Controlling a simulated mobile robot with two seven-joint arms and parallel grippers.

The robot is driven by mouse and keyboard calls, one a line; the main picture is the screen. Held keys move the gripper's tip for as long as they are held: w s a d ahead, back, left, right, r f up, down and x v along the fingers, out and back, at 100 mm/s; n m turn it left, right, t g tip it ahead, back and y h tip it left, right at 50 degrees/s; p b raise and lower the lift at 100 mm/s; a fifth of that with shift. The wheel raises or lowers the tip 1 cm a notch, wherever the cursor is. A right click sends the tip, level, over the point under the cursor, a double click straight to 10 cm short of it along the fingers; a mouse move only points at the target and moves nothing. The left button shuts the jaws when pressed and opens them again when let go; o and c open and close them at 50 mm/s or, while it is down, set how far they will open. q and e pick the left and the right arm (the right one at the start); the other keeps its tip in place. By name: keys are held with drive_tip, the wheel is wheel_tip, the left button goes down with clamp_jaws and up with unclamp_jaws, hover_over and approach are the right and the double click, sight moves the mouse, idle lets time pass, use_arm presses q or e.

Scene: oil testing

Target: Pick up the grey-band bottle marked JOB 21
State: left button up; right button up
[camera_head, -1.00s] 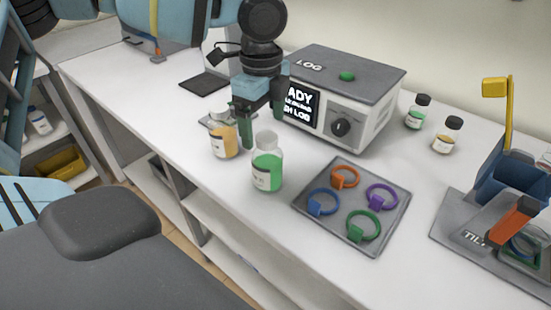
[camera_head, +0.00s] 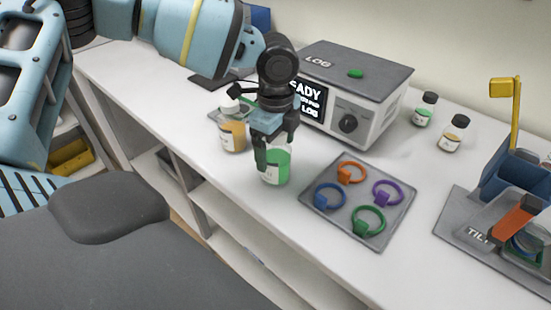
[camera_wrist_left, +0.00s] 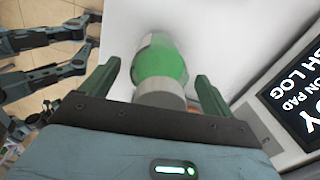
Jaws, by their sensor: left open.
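A clear bottle with green liquid and a white label (camera_head: 276,168) stands upright near the table's front edge. Its grey-white cap (camera_wrist_left: 160,88) shows in the left wrist view. My left gripper (camera_head: 275,148) is open above and around this bottle's top, one finger on each side; in the left wrist view the bottle lies between the fingers (camera_wrist_left: 157,72), with gaps beside it. An amber bottle with a white cap (camera_head: 233,134) stands just left. Two black-capped bottles, one green (camera_head: 425,110) and one amber (camera_head: 453,135), stand at the back right. No JOB number is readable, and no grey band is clear.
The LOG box (camera_head: 352,82) stands behind the gripper. A grey tray with several coloured rings (camera_head: 333,225) lies right of the green bottle. A TILT stand (camera_head: 465,232) is at the far right. White tabletop is clear between tray and stand.

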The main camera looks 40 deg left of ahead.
use_arm(q)
drive_tip(key=shift+f, duration=0.1)
drive_tip(key=shift+c, duration=0.2)
drive_tip(key=c, duration=1.2)
drive_tip(key=shift+c, duration=0.7)
drive_tip(key=shift+r, duration=0.4)
drive_tip(key=r, duration=0.3)
drive_tip(key=shift+s+b, duration=0.3)
drive_tip(key=shift+s, duration=0.05)
drive_tip(key=s+d+r, duration=0.1)
drive_tip(key=s, duration=1.4)
drive_tip(key=shift+s+d+r, duration=0.15)
